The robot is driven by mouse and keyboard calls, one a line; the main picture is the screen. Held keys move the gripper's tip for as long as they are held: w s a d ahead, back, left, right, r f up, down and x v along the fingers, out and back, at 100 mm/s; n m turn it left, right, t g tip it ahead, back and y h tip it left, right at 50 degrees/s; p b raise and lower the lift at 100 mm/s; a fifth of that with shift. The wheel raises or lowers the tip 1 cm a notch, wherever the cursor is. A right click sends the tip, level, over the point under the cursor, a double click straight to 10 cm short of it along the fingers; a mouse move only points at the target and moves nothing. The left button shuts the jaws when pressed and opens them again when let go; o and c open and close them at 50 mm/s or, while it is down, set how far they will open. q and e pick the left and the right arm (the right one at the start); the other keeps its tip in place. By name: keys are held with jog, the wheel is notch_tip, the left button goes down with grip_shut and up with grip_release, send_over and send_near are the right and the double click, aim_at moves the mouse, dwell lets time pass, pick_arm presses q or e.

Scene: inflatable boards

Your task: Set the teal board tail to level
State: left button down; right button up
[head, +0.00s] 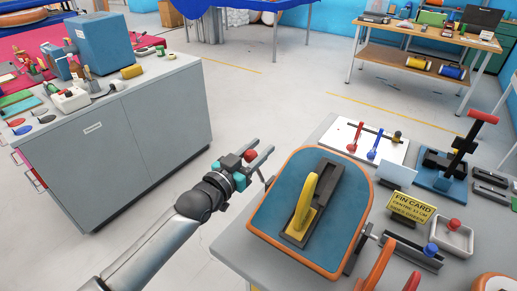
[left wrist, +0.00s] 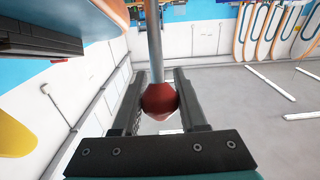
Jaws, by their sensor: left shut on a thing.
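The teal board tail (head: 269,207), with an orange rim, lies at the near edge of the grey table. A yellow fin (head: 307,200) stands in a dark slotted box on its top. A red knob (head: 249,156) is just off the board's left side, and it shows at the end of a metal rod in the left wrist view (left wrist: 160,100). My left gripper (head: 262,153) is shut on the red knob, with a finger on each side of it. The board's edge and dark box show at upper left in the left wrist view. My right gripper is not in view.
To the board's right are a yellow fin card (head: 411,207), a white tray with a red knob (head: 454,236), a blue-based press (head: 447,172) and a white panel with red and blue handles (head: 364,140). A grey cabinet (head: 150,135) stands left, with open floor between.

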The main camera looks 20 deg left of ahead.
pick_arm(q)
jog(key=shift+w+r+p, duration=0.2)
jog(key=shift+p, duration=0.35)
jog(key=w+g+p, duration=0.1)
jog(key=p, duration=0.1)
jog(key=w+d+g+y+p, duration=0.1)
jog(key=w+g+p, duration=0.1)
jog(key=p, duration=0.1)
jog(key=w+g+p, duration=0.1)
jog(key=p, duration=0.2)
jog(key=shift+w+d+f+y, duration=0.2)
jog(key=shift+d+f+y, duration=0.05)
jog(key=shift+d+y, duration=0.1)
jog(key=c, duration=0.5)
grip_release()
jog(key=shift+w, duration=0.1)
